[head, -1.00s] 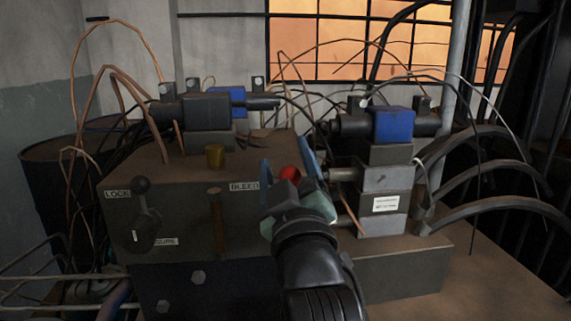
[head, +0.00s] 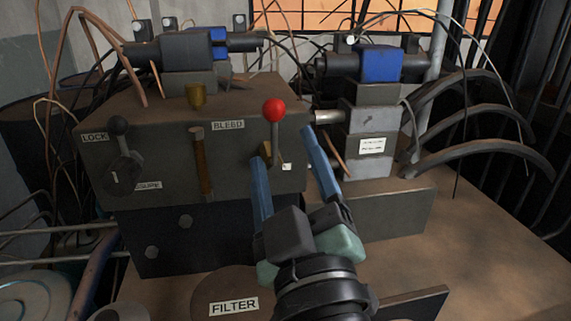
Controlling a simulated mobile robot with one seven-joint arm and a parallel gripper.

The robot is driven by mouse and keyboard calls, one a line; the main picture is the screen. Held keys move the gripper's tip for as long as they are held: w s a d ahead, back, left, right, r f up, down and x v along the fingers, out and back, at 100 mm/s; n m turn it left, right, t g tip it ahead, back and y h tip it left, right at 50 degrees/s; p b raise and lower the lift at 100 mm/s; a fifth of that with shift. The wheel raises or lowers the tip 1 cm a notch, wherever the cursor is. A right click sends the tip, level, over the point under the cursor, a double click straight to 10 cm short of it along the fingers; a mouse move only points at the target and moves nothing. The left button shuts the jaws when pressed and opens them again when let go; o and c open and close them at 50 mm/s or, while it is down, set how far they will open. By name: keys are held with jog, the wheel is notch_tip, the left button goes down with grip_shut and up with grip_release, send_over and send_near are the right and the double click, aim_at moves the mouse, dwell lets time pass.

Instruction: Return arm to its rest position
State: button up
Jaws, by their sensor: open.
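My gripper (head: 283,150) is in the lower middle of the head view, at the end of my black arm. Its two blue fingers are spread apart with nothing between them. They point up and away, toward the front face of the brown block (head: 240,190). A lever with a red ball knob (head: 274,110) stands upright at that face, beyond the fingers and under no grip. Part of the area around the lever's base is hidden near the left finger.
A black-knobbed lever (head: 119,127) is on the block's left, near the LOCK label. A round FILTER cap (head: 228,291) lies below. Blue-bodied valves (head: 378,66) stand at the back with loose cables. Thick hoses (head: 480,155) curve at right. A brown surface (head: 490,235) at right looks clear.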

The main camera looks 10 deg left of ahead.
jog(key=s+d+r+m+t+h, duration=0.2)
jog(key=s+r+m, duration=0.15)
jog(key=r, duration=0.35)
jog(key=s+d+r+m+t+h, duration=0.1)
jog(key=s+r+m+t+h, duration=0.2)
jog(key=r, duration=0.4)
jog(key=s+d+r+m+t+h, duration=0.2)
jog(key=r+m, duration=0.3)
jog(key=r, duration=0.1)
notch_tip(320, 180, up, 22)
jog(key=w+p, duration=0.1)
jog(key=p, duration=2.2)
jog(key=shift+a+n, duration=0.3)
jog(key=shift+n, duration=0.05)
